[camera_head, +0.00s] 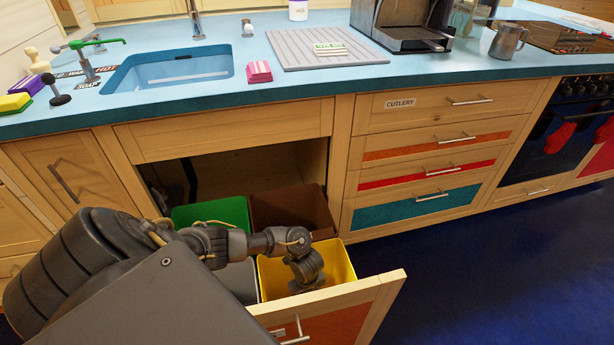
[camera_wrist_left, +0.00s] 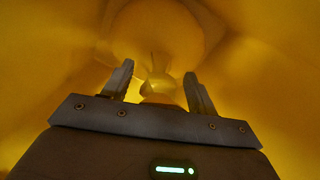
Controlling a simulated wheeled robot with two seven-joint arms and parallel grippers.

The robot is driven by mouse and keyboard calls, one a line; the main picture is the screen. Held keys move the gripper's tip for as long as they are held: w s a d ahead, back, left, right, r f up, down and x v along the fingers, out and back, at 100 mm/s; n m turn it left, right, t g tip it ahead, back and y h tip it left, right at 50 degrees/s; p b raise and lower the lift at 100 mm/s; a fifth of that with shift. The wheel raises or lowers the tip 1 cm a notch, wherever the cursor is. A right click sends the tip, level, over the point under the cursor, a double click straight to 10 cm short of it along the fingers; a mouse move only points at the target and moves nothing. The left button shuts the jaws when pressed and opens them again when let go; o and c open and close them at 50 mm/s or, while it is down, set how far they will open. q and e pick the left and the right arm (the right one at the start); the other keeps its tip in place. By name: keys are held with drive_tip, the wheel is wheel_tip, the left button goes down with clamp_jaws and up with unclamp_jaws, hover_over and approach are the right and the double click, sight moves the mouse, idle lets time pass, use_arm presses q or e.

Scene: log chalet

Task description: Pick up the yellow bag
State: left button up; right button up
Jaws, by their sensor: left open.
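The yellow bag (camera_wrist_left: 160,32) fills the left wrist view, with a knot-like tuft of it between my fingers. My left gripper (camera_wrist_left: 158,72) is open, one finger on each side of the tuft; I cannot tell whether they touch it. In the head view my left arm reaches down into a yellow bin (camera_head: 341,262) in a pulled-out drawer. The bin's wall and my wrist hide the fingers and most of the bag there. My right gripper is not in view.
A green bin (camera_head: 222,210), a brown bin (camera_head: 288,207) and a grey bin (camera_head: 240,281) stand beside the yellow one. The open drawer's front (camera_head: 345,312) juts out on the near side. The counter edge (camera_head: 270,97) overhangs behind. The blue floor (camera_head: 500,270) at right is clear.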

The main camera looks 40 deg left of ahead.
use_arm(q)
clamp_jaws()
idle(0.4)
drive_tip(key=shift+r, duration=0.1)
